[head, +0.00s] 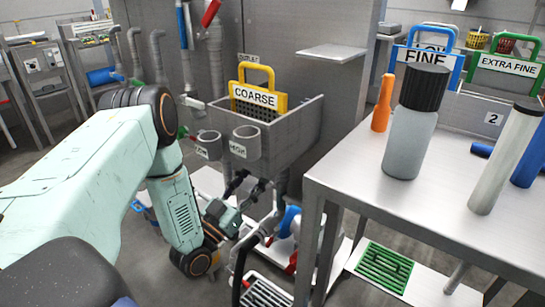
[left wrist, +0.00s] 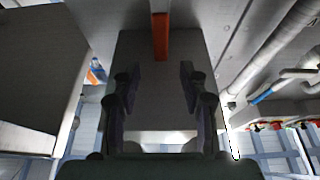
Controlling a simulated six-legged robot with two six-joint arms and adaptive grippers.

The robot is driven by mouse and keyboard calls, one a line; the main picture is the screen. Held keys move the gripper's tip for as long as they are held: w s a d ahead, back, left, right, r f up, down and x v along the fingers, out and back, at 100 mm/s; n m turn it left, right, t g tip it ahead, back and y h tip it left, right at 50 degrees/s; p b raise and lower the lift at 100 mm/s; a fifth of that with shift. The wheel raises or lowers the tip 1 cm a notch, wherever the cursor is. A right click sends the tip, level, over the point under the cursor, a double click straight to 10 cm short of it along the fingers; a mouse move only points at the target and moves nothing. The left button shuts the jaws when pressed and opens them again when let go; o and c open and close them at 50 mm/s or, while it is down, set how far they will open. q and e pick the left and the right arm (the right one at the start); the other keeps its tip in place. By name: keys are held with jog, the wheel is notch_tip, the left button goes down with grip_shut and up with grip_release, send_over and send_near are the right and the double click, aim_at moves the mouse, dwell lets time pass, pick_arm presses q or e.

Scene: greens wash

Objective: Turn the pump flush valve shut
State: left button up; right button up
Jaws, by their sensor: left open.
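My left arm comes in from the left in the head view and reaches down below the grey sink. My left gripper (head: 249,186) is open there, its dark fingers apart, below the two cups on the sink front. In the left wrist view the open fingers (left wrist: 159,78) frame a plain grey surface, with nothing held. An orange-red bar (left wrist: 160,36) stands beyond the fingertips, near the middle; it may be the valve's handle, but I cannot tell. A blue pump-like body (head: 290,221) sits low, right of the gripper. No label identifies the flush valve. My right gripper is not in view.
The grey sink (head: 302,128) holds a yellow COARSE screen (head: 255,98). Curved pipes (head: 267,222) stand close by the gripper.

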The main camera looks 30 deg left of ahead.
pick_arm(q)
jog(key=x, duration=0.7)
jog(key=shift+w+b, duration=0.25)
jog(key=shift+b, duration=0.2)
jog(key=shift+c, duration=0.3)
grip_shut()
